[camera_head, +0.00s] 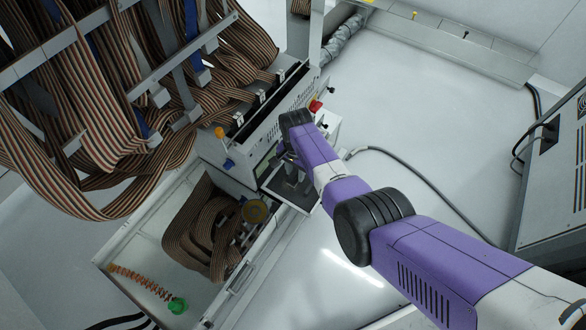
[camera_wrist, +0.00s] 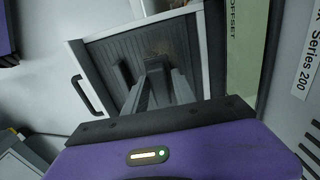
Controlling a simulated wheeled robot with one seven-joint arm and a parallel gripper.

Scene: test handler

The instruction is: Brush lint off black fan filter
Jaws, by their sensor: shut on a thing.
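The black fan filter (camera_wrist: 112,52) is a ribbed dark panel in a pale frame in the wrist view. A brownish patch like lint (camera_wrist: 157,48) shows on its upper part. In the head view, the dark filter panel (camera_head: 299,196) is small and partly hidden by my arm. My gripper (camera_wrist: 157,80) is in front of the filter, its fingers shut on a dark grey piece, perhaps a brush. The fingers hide its shape, and I cannot tell whether it touches the panel. The gripper also shows in the head view (camera_head: 284,158).
A black handle (camera_wrist: 86,97) is on the frame's left side. Striped ribbon cables (camera_head: 90,100) hang at upper left. An open tray (camera_head: 140,255) holds coiled cable and a green-ended spring cord. A grey cabinet (camera_head: 555,180) stands right. The white floor between is mostly clear, with one cable.

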